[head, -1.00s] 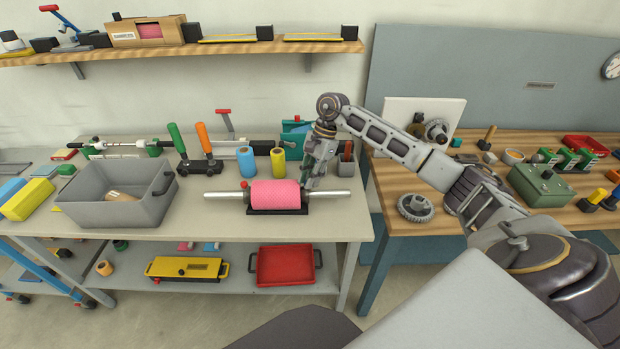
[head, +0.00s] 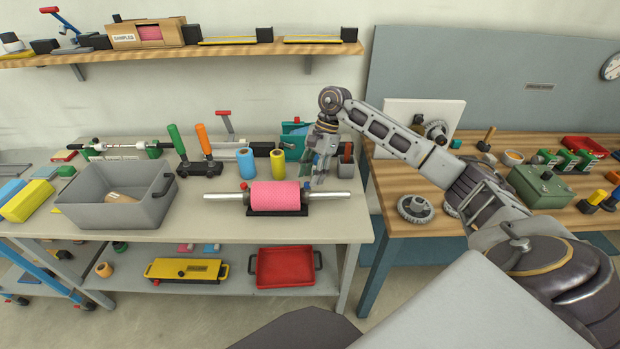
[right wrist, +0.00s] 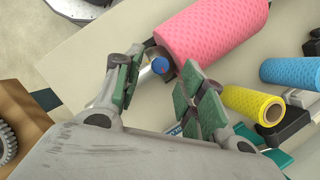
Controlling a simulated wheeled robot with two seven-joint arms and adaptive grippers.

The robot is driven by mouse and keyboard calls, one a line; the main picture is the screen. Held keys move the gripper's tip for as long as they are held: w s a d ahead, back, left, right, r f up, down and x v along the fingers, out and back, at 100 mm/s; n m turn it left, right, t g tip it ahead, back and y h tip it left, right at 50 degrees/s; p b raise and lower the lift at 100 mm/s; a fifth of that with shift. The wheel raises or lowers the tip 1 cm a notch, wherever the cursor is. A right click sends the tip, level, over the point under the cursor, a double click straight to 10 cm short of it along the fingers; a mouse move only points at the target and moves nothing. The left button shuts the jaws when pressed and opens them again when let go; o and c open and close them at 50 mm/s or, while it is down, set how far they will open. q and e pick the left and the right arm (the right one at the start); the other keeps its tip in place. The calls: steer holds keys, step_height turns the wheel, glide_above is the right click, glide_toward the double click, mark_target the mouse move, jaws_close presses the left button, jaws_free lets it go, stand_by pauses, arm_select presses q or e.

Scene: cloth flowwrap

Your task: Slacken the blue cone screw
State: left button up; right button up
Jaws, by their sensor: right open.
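A pink textured roll (head: 275,196) sits on a silver shaft (head: 223,195) over a black cradle on the grey bench. In the right wrist view the pink roll (right wrist: 213,25) lies at the top, and the small round blue cone screw (right wrist: 161,66) shows at its near end, by the shaft. My right gripper (head: 318,178) is above the shaft's right part. In the right wrist view the right gripper (right wrist: 160,82) is open and empty, with the blue screw beyond its parted fingers. My left gripper is out of view.
A red-ended part (head: 243,185) stands at the roll's left end. Blue (head: 246,161) and yellow (head: 278,163) rolls stand behind. A grey bin (head: 92,212) is at left. The bench front is clear. A wooden table (head: 400,222) with gears stands at right.

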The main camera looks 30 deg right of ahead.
steer(key=v, duration=1)
steer(key=shift+a, duration=0.1)
stand_by(0.6)
